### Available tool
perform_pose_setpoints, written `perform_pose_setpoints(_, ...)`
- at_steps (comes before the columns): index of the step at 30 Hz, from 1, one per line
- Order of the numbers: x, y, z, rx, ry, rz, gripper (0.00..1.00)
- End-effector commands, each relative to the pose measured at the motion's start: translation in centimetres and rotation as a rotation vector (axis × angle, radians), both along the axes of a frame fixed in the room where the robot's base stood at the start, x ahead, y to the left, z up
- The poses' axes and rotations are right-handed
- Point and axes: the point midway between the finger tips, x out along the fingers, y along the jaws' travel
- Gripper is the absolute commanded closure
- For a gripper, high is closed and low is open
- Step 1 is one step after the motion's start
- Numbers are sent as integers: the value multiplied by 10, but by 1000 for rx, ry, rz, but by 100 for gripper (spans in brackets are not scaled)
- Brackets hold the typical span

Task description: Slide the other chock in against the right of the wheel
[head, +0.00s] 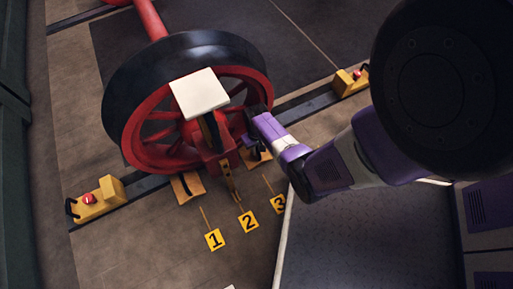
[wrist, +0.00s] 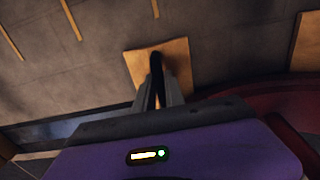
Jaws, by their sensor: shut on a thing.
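The wheel (head: 187,100) is red with spokes and a black tyre, standing on a dark rail in the head view. A wooden chock (head: 187,187) with a dark handle lies at the wheel's lower left. The other chock (head: 263,156) is at the wheel's lower right, partly hidden by my gripper (head: 254,146). In the wrist view my gripper (wrist: 157,97) is shut on the black handle of this wooden chock (wrist: 180,58). The red wheel rim (wrist: 265,92) shows to its right there. I cannot tell whether the held chock touches the wheel.
Yellow blocks with red buttons sit on the rail at left (head: 97,198) and right (head: 350,81). A cream plate (head: 199,93) stands before the wheel. Yellow number markers (head: 215,239) lie on the floor in front. A grey platform (head: 365,235) fills the lower right.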

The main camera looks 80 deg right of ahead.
Motion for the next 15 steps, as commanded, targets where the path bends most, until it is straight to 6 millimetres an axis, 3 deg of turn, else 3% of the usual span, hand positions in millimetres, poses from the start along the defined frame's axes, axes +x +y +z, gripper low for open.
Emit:
perform_pose_setpoints(8,2,-2,1,-6,-4,2,100)
perform_pose_setpoints(9,2,-2,1,-6,-4,2,82)
perform_pose_setpoints(12,2,-2,1,-5,-4,2,62)
perform_pose_setpoints(15,1,-1,0,-3,-3,1,60)
